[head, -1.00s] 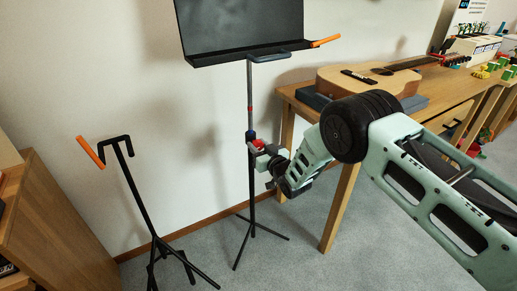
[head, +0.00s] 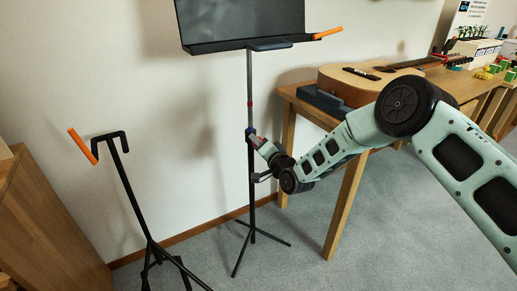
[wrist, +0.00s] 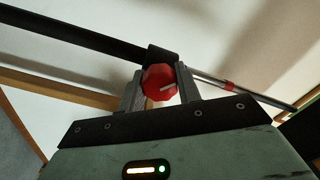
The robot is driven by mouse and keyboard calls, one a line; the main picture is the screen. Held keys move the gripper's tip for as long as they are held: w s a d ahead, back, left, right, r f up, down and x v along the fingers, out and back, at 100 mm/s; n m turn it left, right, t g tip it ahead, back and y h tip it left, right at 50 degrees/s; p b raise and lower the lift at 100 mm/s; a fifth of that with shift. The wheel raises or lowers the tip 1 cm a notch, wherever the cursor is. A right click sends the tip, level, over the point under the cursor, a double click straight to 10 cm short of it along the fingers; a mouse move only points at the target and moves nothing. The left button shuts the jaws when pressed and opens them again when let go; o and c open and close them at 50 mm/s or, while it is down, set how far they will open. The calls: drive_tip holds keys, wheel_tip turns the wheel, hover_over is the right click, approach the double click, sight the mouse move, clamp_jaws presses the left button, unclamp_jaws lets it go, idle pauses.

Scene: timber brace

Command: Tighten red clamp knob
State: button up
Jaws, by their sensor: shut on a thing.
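The red clamp knob (wrist: 159,82) sits between the two fingers of my gripper (wrist: 158,88) in the wrist view, and my gripper is shut on it. A pale mark shows on the knob's face. The knob is on the clamp of the music stand's upright (head: 251,185), below a blue collar (head: 250,132). In the head view my gripper (head: 256,142) reaches the upright from the right, and the knob is mostly hidden by it. The stand's black desk (head: 240,25) is above, with an orange stick at its right end.
A second black stand (head: 130,190) with an orange stick stands at the left beside a wooden cabinet (head: 55,225). A wooden table (head: 345,200) with a guitar (head: 370,80) stands at the right, behind my arm. Grey floor is clear in front.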

drive_tip(key=m+b, duration=0.1)
drive_tip(key=m, duration=0.1)
drive_tip(key=m+b, duration=0.2)
drive_tip(key=m, duration=0.1)
drive_tip(key=shift+f+m, duration=0.2)
drive_tip(key=shift+m, duration=0.1)
drive_tip(key=shift+r+m+b, duration=0.1)
drive_tip(key=shift+m+b, duration=1.05)
drive_tip(key=shift+m, duration=0.85)
drive_tip(key=o, duration=1)
drive_tip(key=shift+c, duration=0.2)
drive_tip(key=shift+r, duration=0.1)
drive_tip(key=p+v, duration=0.2)
drive_tip(key=v, duration=1.5)
drive_tip(key=shift+s+d, duration=0.2)
